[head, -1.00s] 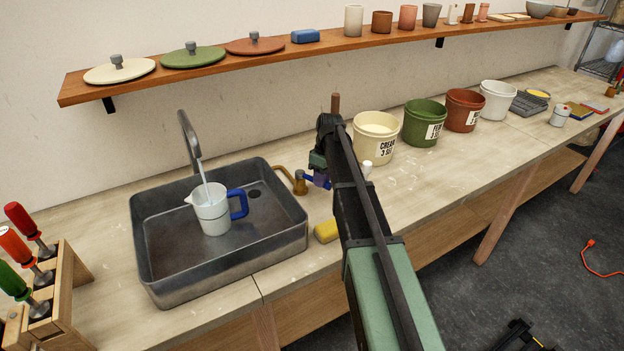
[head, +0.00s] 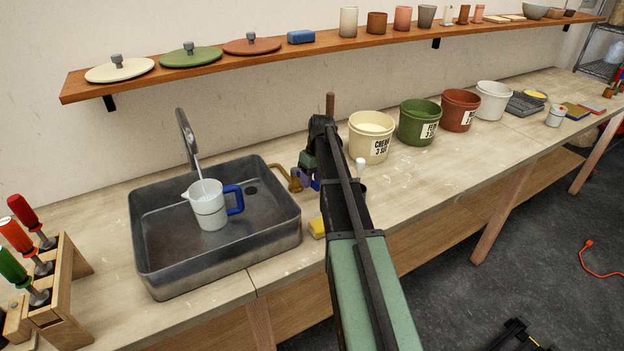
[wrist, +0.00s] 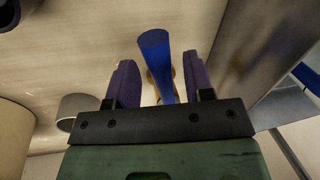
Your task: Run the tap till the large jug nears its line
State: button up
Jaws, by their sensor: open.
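The large white jug (head: 208,206) with a blue handle stands upright in the grey sink (head: 270,236), with a thin dark line round its body. The grey tap spout (head: 186,135) is above it, and a thin pale stream runs from it into the jug. The water level inside cannot be made out. A brass pipe (head: 284,174) right of the sink carries the tap's blue lever (wrist: 156,55). My gripper (wrist: 152,85) is open, its two purple fingers on either side of the lever with gaps showing. In the head view my arm partly hides the gripper (head: 309,182).
A yellow sponge (head: 317,228) lies right of the sink. Labelled buckets, cream (head: 369,150), green (head: 418,135) and red-brown (head: 460,110), stand along the bench. A screwdriver rack (head: 62,295) is at the left. A shelf (head: 225,63) with lids hangs above.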

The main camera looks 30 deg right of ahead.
notch_tip(320, 180, up, 11)
jog(key=d+p, duration=0.2)
jog(key=p, duration=0.8)
jog(key=shift+w+f+p, duration=0.15)
jog(key=shift+w+p, duration=0.05)
jog(key=shift+p, duration=0.2)
jog(key=shift+f, duration=0.1)
jog(key=f+b, duration=0.3)
jog(key=a+f+b, duration=0.1)
jog(key=f+b, duration=0.3)
jog(key=a+f+b, duration=0.1)
jog(key=f+b, duration=0.2)
jog(key=b, duration=0.1)
jog(key=shift+s+f, duration=0.2)
jog(key=shift+f, duration=0.2)
jog(key=shift+r, duration=0.15)
grip_shut()
